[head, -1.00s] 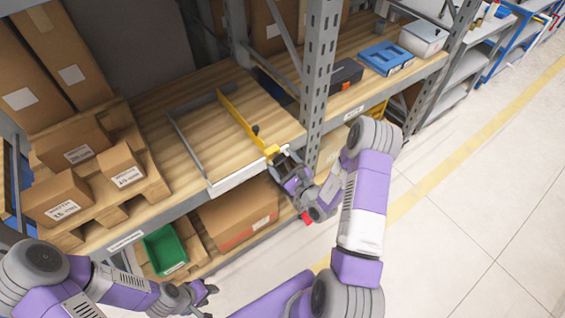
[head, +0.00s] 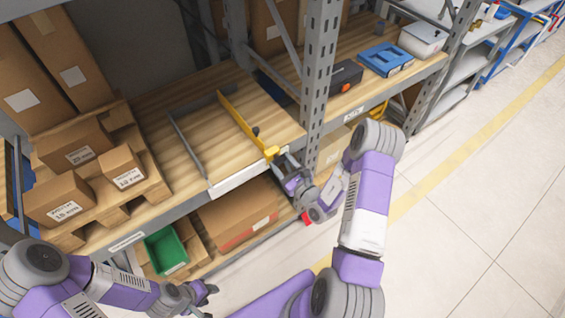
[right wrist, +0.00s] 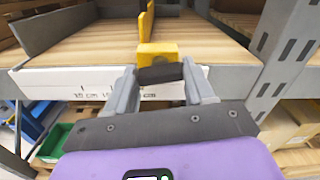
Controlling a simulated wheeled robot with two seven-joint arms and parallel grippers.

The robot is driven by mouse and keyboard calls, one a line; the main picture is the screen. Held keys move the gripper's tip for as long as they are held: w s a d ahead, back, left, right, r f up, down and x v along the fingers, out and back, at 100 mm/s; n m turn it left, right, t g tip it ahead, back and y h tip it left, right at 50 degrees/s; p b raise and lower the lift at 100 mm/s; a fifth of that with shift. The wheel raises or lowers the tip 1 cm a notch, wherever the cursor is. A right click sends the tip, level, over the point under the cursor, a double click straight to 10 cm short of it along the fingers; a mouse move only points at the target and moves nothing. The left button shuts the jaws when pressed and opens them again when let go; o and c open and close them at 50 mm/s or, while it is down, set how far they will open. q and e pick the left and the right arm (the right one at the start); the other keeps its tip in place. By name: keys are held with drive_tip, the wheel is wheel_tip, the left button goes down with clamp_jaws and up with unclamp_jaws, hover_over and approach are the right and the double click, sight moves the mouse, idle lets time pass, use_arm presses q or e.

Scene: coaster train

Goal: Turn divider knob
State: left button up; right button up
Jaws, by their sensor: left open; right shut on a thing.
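A yellow divider (head: 238,118) stands on the wooden shelf and runs from back to front. Its yellow front block (right wrist: 157,52) sits at the shelf's front edge, above a white label strip (right wrist: 75,84). A dark knob (right wrist: 161,74) projects from that block and looks nearly level, slightly tilted, in the right wrist view. My right gripper (head: 279,157) is shut on the knob, with one finger on each side of it; it also shows in the right wrist view (right wrist: 160,80). In the head view the knob is hidden or too small to make out. My left gripper (head: 209,300) is open and empty, low in front of the shelf.
A grey divider (head: 187,143) stands left of the yellow one, with bare shelf between. A grey rack upright (head: 317,80) rises close to the right of my right gripper. Cartons on a pallet (head: 122,167) stand at left. A green bin (head: 166,248) is below.

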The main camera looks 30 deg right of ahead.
drive_tip(key=m+p, duration=0.5)
drive_tip(key=m, duration=0.5)
drive_tip(key=shift+m+p, duration=2.1)
drive_tip(key=shift+m, duration=2.4)
drive_tip(key=o, duration=1)
drive_tip(key=shift+o, duration=0.2)
drive_tip(key=s, duration=0.7)
drive_tip(key=shift+s+d, duration=0.3)
drive_tip(key=shift+s, duration=0.05)
